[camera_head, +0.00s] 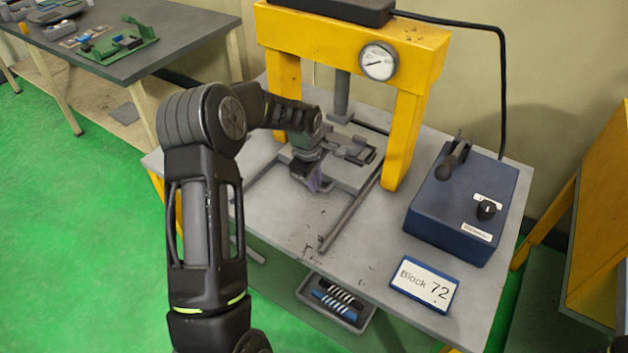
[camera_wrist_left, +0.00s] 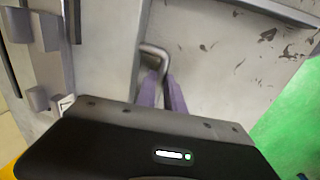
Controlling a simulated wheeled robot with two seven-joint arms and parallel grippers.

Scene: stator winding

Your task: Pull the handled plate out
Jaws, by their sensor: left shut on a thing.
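The handled plate (camera_head: 343,172) is a grey metal plate lying on the rails under the yellow press. It also shows at the left in the left wrist view (camera_wrist_left: 100,60), with a bent metal handle (camera_wrist_left: 154,50) at its edge. My left gripper (camera_head: 314,184) reaches down at the plate's front edge. Its purple fingers (camera_wrist_left: 162,90) are shut on the handle in the left wrist view. In the head view the arm and gripper hide the handle and part of the plate.
The yellow press (camera_head: 420,60) with a round gauge stands over the plate. A blue control box (camera_head: 462,205) with a lever and a "Block 72" sign (camera_head: 424,284) stand at the right.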

